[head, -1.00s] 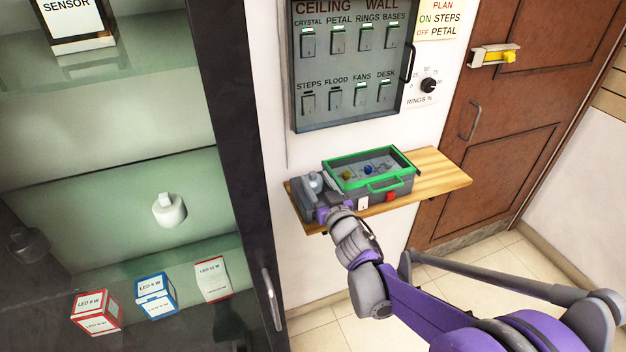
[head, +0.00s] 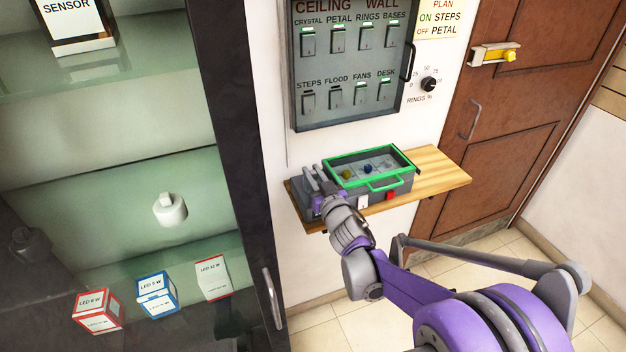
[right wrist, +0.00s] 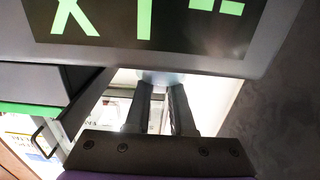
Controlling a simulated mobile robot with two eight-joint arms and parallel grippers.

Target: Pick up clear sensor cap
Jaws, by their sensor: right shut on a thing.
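My right gripper (head: 314,177) reaches in from the lower right to the left end of the wooden wall shelf (head: 440,172). Its fingers are shut on a small pale, bluish thing, which I take to be the clear sensor cap (right wrist: 163,77). In the right wrist view the cap shows between the tips of the dark fingers, just under a grey housing with bright green marks (right wrist: 150,25). In the head view the fingers mostly hide the cap. My left gripper is not in view.
A grey, green-rimmed case (head: 385,185) stands right beside the gripper on the shelf. A switch panel (head: 350,70) hangs above. At left, a glass cabinet holds a white fitting (head: 170,210) and several LED boxes (head: 157,294). A brown door (head: 500,150) is at right.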

